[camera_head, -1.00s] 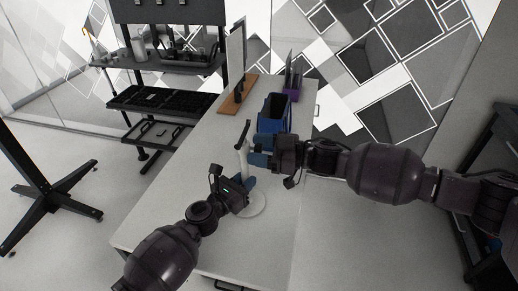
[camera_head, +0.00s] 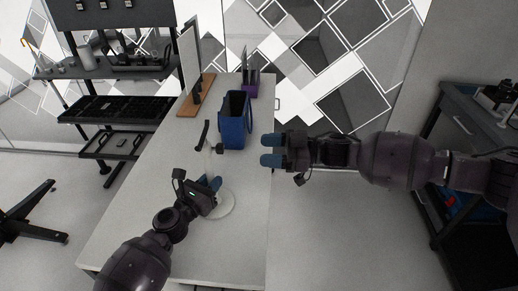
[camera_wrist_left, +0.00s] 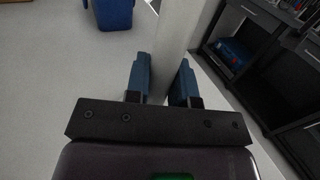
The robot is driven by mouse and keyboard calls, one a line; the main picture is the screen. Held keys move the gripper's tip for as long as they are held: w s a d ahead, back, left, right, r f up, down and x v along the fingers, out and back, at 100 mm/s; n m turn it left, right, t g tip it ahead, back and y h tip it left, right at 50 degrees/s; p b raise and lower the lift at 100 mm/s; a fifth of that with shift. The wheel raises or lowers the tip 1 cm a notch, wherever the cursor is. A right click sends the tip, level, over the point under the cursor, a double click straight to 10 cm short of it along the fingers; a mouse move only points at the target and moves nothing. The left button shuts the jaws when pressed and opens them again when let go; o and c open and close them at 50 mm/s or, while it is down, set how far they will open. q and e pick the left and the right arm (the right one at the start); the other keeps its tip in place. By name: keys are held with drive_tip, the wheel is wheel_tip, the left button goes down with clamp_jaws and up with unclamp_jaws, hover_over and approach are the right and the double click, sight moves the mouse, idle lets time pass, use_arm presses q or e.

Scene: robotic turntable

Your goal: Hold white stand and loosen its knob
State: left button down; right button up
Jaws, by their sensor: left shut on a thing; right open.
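The white stand (camera_head: 209,164) stands upright on the table with a round white base (camera_head: 224,207). A long black handle (camera_head: 203,134) sits near its top, and a small dark knob (camera_head: 219,149) sticks out on its right side. My left gripper (camera_head: 212,184) is shut on the stand's post low down, above the base. The left wrist view shows the pale post (camera_wrist_left: 174,55) between its two blue fingers. My right gripper (camera_head: 271,150) is open and empty, to the right of the knob and apart from it, at the table's right edge.
A blue bin (camera_head: 234,122) stands on the white table (camera_head: 160,205) behind the stand. A board on a wooden base (camera_head: 196,97) and a purple holder (camera_head: 250,89) are farther back. A dark shelf rack is at left, a dark workbench at right.

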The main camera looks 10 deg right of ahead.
sight(222, 149)
idle(0.3)
drive_tip(key=shift+m, duration=0.8)
drive_tip(key=x, duration=1.2)
drive_tip(key=shift+f, duration=0.15)
drive_tip(key=shift+c, duration=0.2)
drive_tip(key=c, duration=0.9)
drive_tip(key=shift+n, duration=0.8)
drive_tip(key=o, duration=0.9)
drive_tip(key=shift+o, duration=0.2)
drive_tip(key=shift+d, duration=0.1)
